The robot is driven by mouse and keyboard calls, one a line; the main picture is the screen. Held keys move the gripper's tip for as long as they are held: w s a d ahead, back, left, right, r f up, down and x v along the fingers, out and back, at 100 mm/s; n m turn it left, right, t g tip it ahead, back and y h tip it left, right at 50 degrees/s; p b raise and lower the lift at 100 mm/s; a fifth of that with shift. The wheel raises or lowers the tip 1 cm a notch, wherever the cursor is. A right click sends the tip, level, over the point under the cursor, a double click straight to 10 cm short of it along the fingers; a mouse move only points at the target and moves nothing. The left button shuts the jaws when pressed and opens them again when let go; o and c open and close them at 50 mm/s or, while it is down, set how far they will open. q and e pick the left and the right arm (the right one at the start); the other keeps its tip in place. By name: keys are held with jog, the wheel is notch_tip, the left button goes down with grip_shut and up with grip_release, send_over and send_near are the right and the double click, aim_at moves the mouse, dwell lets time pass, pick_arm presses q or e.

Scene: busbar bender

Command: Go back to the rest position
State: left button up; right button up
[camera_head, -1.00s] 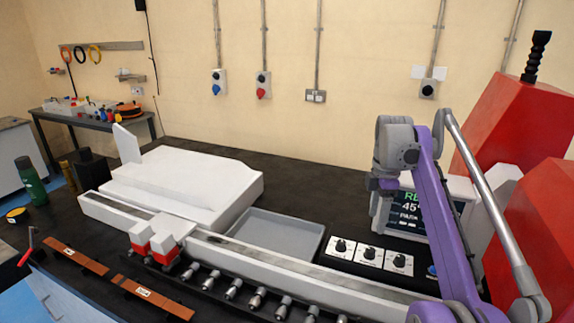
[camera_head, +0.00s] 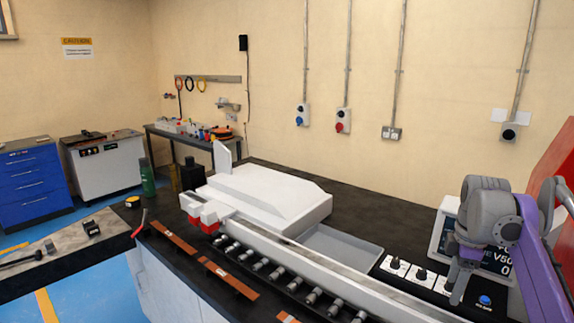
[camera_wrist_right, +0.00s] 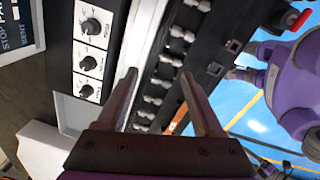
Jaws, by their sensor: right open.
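My right gripper (camera_head: 460,282) hangs pointing down in front of the display box (camera_head: 446,226) and the knob panels, at the right of the head view. In the right wrist view its two fingers (camera_wrist_right: 160,92) are spread apart with nothing between them. Below them are the white rail (camera_wrist_right: 140,50) and the row of silver rollers (camera_wrist_right: 160,80). The fingers appear above the bench, clear of these parts. My purple right arm hides part of the display. My left gripper is in neither view.
The long white bender rail (camera_head: 300,256) crosses the black bench, with a white block machine (camera_head: 265,198) and grey tray (camera_head: 340,248) behind. Knob panels (camera_head: 421,278) stand near the gripper. Copper bars (camera_head: 228,278) lie in front. A red machine (camera_head: 552,170) stands at right.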

jog(key=s+a+f+m+t, duration=0.5)
jog(key=s+a+f+m, duration=0.8)
jog(key=s+a+f, duration=0.5)
notch_tip(320, 180, down, 2)
jog(key=shift+s+a+f, duration=0.1)
jog(key=shift+s+a, duration=0.05)
jog(key=shift+a, duration=0.9)
